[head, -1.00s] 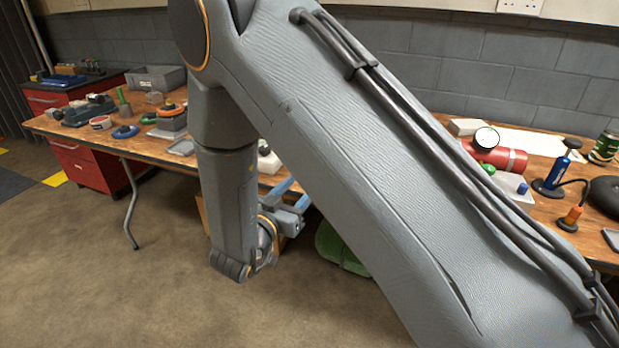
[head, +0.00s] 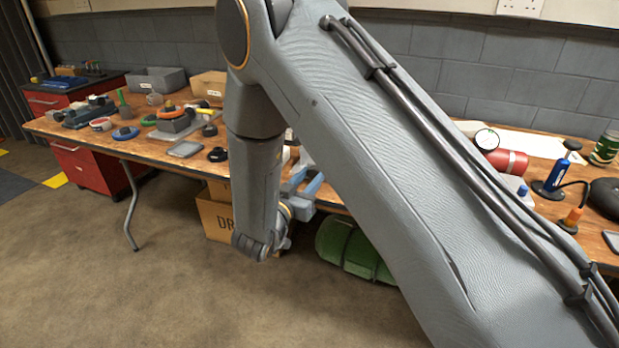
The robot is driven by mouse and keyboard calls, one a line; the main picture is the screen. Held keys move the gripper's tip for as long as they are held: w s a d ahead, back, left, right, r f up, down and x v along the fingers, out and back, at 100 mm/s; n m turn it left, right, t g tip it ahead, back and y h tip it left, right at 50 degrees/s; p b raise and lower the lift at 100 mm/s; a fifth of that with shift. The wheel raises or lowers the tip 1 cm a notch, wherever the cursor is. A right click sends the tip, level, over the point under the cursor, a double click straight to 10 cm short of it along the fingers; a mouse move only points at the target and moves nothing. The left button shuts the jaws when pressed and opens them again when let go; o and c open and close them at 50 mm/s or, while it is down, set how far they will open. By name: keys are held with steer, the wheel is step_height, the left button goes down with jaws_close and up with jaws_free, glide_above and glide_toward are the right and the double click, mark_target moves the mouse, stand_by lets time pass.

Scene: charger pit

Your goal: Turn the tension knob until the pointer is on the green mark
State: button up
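I cannot make out a pointer or a green mark in the head view, and cannot tell which thing is the tension knob. A grey block with an orange round top (head: 176,115) stands on the left part of the wooden bench. A small black round piece (head: 217,154) lies in front of it, near the bench edge. My gripper (head: 308,182) is at the bench's front edge, right of both. Its two blue fingers are apart with nothing seen between them. My arm hides the middle of the bench.
The bench (head: 90,134) carries a blue ring (head: 125,133), a grey tray (head: 186,149), a red cylinder (head: 508,161) and a blue hand pump (head: 553,180). A cardboard box (head: 217,218) and a green bundle (head: 350,250) sit underneath. The floor in front is clear.

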steer(key=shift+m, duration=0.3)
